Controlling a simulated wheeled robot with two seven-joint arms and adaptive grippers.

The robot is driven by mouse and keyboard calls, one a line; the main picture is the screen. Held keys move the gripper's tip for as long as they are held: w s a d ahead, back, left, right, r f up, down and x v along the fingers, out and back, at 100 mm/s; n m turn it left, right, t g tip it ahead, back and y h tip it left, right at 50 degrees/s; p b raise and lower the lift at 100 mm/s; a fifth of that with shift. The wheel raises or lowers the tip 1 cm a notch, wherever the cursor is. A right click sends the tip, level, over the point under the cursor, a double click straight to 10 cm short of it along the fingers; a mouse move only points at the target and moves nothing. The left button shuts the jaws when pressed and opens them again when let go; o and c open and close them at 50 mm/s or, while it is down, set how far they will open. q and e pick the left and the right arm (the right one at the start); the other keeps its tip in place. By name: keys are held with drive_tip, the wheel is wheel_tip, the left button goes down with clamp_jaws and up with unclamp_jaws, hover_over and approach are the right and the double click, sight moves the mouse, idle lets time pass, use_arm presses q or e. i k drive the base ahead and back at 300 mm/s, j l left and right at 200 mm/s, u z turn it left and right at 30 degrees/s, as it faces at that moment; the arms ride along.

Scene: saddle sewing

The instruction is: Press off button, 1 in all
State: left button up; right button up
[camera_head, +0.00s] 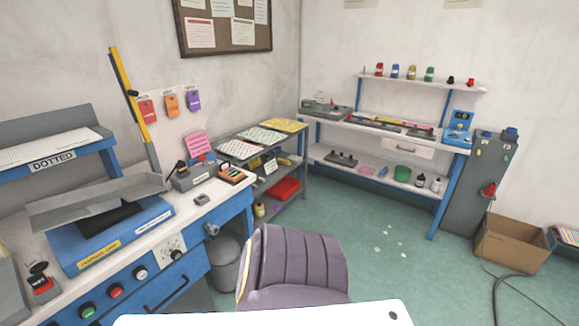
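A red round button (116,291) sits on the blue front panel of the workbench at the lower left. A green button (88,310) is to its left and a pale knob or button (140,273) to its right. Another red button or switch (488,190) sticks out from the grey cabinet (470,200) at the right. Any label reading "off" is too small to make out, so I cannot tell which is the off button. Neither of my grippers is in view.
A purple padded chair (292,262) stands in the middle front, close to the workbench (195,215). A grey bin (224,265) is beside the bench. A cardboard box (512,246) and a dark cable (497,290) lie at right. The green floor (400,270) between chair and cabinet is mostly clear.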

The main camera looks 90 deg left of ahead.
sight(118, 291)
drive_tip(key=u, duration=4.45)
